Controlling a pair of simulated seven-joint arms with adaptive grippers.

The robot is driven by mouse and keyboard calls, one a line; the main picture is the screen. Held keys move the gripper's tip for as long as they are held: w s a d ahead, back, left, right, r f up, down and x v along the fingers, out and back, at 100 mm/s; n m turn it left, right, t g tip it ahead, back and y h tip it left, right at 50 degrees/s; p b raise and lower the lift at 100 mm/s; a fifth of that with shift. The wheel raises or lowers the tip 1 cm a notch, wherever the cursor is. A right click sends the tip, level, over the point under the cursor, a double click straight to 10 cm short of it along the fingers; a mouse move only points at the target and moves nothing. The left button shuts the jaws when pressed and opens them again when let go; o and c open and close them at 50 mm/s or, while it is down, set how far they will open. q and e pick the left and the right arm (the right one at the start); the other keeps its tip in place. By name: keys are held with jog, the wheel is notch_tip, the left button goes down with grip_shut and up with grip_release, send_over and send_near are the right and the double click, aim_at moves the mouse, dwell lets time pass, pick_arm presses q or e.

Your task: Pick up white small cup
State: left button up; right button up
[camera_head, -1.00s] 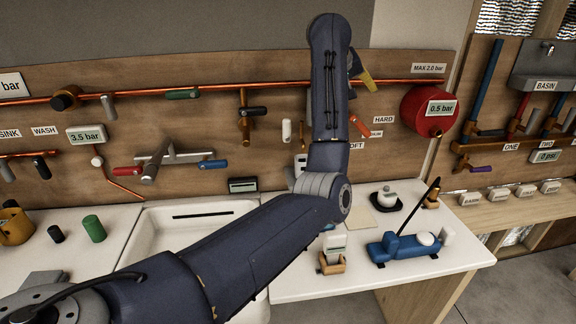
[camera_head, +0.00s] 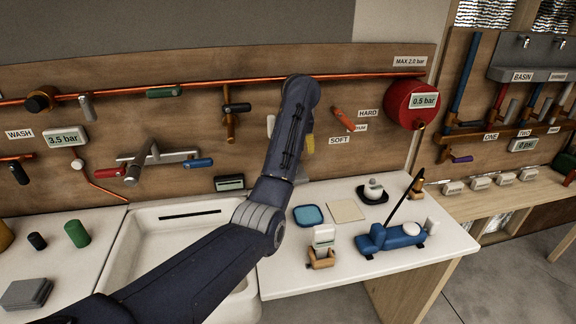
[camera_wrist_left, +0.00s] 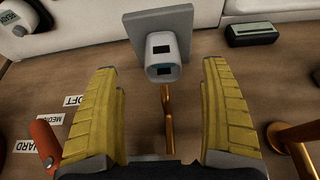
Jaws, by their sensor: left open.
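I cannot pick out a white small cup with certainty. A small white cylinder (camera_head: 432,225) stands at the right end of the blue device on the counter. A rounded white pot-like object (camera_head: 374,190) sits on a dark mat farther back. My left gripper (camera_head: 309,143) is mostly hidden behind its own arm, near the wall panel. In the left wrist view its two yellow fingers (camera_wrist_left: 163,110) are wide apart with nothing between their tips. Ahead of them is a pale hollow-ended fitting (camera_wrist_left: 166,55) on a grey plate. My right gripper does not show.
The blue device (camera_head: 392,240) with a thin black rod is on the right counter. A white-and-orange holder (camera_head: 321,248), a blue tray (camera_head: 308,215) and a beige square (camera_head: 346,210) lie nearby. A white sink (camera_head: 180,240) is left. A red tank (camera_head: 408,103) hangs on the wall.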

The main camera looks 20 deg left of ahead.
pick_arm(q)
jog(key=x, duration=0.5)
jog(key=shift+a+f, duration=0.1)
jog(key=shift+f, duration=0.2)
jog(key=shift+x, duration=2.6)
jog(key=shift+a, duration=0.1)
jog(key=shift+c, duration=0.2)
jog(key=c, duration=1.1)
